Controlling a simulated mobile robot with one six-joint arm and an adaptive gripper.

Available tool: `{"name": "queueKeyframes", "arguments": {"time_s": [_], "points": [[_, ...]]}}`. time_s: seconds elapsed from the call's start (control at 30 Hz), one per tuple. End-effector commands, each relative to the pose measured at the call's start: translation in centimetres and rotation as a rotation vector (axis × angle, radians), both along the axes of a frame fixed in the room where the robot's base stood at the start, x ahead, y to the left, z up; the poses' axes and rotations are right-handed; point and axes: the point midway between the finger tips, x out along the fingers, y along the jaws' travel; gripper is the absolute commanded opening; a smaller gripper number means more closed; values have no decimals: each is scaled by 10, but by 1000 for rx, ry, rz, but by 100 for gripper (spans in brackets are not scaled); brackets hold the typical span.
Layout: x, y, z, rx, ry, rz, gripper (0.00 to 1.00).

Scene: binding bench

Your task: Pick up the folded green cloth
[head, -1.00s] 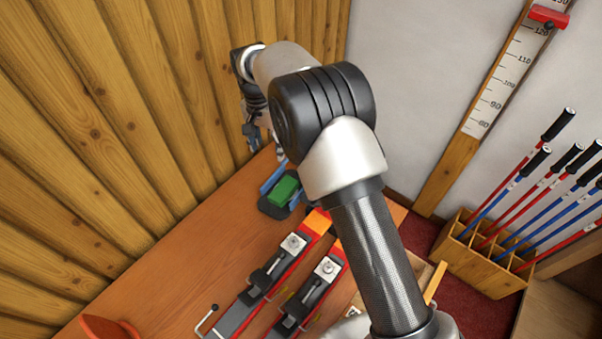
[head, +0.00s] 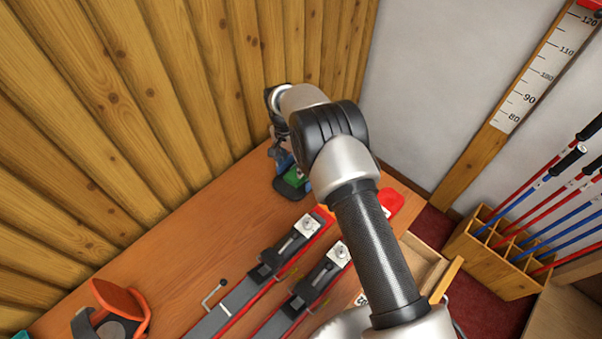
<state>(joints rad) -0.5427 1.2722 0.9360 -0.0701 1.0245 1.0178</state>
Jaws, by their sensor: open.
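The folded green cloth (head: 296,180) lies at the far end of the wooden bench, on a dark pad with blue parts beside it. Only a small part of it shows; my gripper and wrist cover the rest. My gripper (head: 284,160) is open and points down, just above or at the cloth. I cannot tell whether the fingers touch it.
Two skis with bindings (head: 285,255) lie along the bench (head: 190,255) near the cloth. A red piece (head: 391,202) lies at the right edge. An orange and black object (head: 120,305) stands at the lower left. The plank wall (head: 110,110) rises close behind.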

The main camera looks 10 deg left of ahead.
Motion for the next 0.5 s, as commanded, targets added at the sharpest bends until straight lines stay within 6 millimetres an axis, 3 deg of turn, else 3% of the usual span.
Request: {"name": "queueKeyframes", "arguments": {"time_s": [0.23,0.5], "points": [[0,-3,-15,-1,0,0,62],[1,-9,-53,0,0,0,62]]}}
